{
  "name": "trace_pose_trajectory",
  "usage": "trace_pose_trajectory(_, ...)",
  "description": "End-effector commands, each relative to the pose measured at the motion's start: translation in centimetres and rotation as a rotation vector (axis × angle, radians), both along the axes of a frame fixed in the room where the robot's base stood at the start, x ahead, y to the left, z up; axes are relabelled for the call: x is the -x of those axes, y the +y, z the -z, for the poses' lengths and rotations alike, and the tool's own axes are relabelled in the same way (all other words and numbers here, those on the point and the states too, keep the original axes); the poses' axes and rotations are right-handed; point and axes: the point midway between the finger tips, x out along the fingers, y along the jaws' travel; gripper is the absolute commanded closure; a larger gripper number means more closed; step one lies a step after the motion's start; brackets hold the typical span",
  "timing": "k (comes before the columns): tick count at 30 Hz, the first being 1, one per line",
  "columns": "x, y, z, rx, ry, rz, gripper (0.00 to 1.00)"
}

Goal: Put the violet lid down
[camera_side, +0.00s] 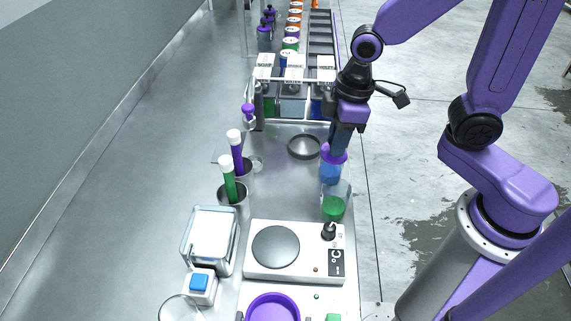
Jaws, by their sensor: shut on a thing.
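My gripper (339,148) is at the centre right, pointing down, shut on the violet lid (334,158). Its fingers partly cover the lid. The lid is directly above a jar of blue liquid (330,174) in this view; I cannot tell whether it touches the jar or hangs just over it. A clear beaker with green liquid (334,207) stands right in front of the blue jar.
A dark round dish (304,146) lies left of my gripper. A hot plate (294,250) with a round top stands in front, a violet bowl (273,308) nearer. Cups with white-capped green (228,180) and violet (236,153) tubes stand left. A rack (291,90) stands behind.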

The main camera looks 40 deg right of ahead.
Motion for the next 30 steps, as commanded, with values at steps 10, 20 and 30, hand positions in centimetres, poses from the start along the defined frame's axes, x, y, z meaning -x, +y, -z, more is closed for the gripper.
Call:
trace_pose_trajectory(10,-4.8,1.8,2.4,0.001,0.004,0.002,1.00)
trace_pose_trajectory(20,-8.5,3.2,6.0,0.002,0.004,0.000,1.00)
trace_pose_trajectory(30,-10.4,3.9,8.3,-0.001,0.001,0.000,1.00)
